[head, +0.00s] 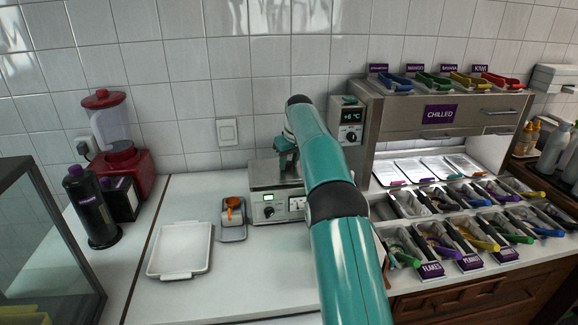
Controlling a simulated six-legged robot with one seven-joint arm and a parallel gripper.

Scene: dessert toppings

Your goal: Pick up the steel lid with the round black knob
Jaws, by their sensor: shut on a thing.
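A steel countertop unit (255,207) with a black dial and a gauge on its front stands against the wall at the centre. Its steel top (263,174) shows to the left of my arm, and the lid's round black knob cannot be made out. My gripper (288,165) reaches down onto the top of this unit and is shut on the lid there. The fingers are small and partly hidden by my teal arm. I cannot tell whether the lid sits flat or is raised.
An orange-handled scoop (232,204) rests on a grey holder (233,233) left of the unit. A white tray (180,249) lies on open counter. A red blender (122,157) stands left. Topping bins (445,231) and a chilled cabinet (420,107) stand right.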

